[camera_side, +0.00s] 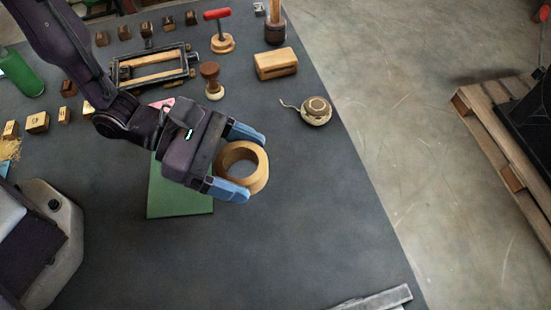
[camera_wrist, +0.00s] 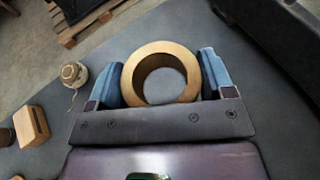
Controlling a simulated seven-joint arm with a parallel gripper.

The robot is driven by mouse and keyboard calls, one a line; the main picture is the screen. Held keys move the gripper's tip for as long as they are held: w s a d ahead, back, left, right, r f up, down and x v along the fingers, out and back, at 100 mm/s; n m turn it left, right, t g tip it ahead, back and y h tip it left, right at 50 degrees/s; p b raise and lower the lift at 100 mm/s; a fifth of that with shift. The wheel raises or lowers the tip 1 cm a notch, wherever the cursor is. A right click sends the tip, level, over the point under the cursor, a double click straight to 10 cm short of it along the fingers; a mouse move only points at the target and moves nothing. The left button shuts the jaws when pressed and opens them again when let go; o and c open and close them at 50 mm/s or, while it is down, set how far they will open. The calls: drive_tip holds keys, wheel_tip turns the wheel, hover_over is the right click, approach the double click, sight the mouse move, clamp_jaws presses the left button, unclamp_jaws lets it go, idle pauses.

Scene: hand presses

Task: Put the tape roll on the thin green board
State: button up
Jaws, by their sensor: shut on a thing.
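The tan tape roll (camera_side: 259,178) is a thick ring held between the blue fingers of my gripper (camera_side: 243,163). In the wrist view the tape roll (camera_wrist: 160,54) sits between both fingertips (camera_wrist: 161,76), its hole facing the camera. The thin green board (camera_side: 178,203) lies flat on the dark table, under and to the left of my gripper in the side view. My gripper and wrist cover part of the board. The tape roll shows to the right of the board's visible area; its exact height above the table is hard to tell.
A string spool (camera_side: 316,111) and a wooden block (camera_side: 276,64) stand behind and right. A wooden stamp (camera_side: 211,80), a red-handled tool (camera_side: 220,32) and a press frame (camera_side: 153,68) stand farther back. Metal bars (camera_side: 378,299) lie at the front edge.

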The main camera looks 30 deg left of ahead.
drive_tip(key=shift+s+a+r, duration=0.25)
drive_tip(key=shift+s+a, duration=0.15)
drive_tip(key=shift+w+a, duration=0.1)
drive_tip(key=shift+a, duration=0.1)
drive_tip(key=a+f+n+t+y, duration=0.1)
drive_tip(key=a+f+n+t, duration=0.3)
drive_tip(key=a, duration=0.9)
drive_tip(key=shift+m+g, duration=0.5)
drive_tip(key=shift+m, duration=0.1)
drive_tip(key=shift+s+a+f, duration=0.1)
drive_tip(key=shift+s+f, duration=0.1)
drive_tip(key=shift+f, duration=1.9)
drive_tip(key=shift+s+a+f, duration=0.1)
drive_tip(key=shift+s+f, duration=0.1)
drive_tip(key=shift+f, duration=1.85)
drive_tip(key=shift+f, duration=0.1)
drive_tip(key=o, duration=0.9)
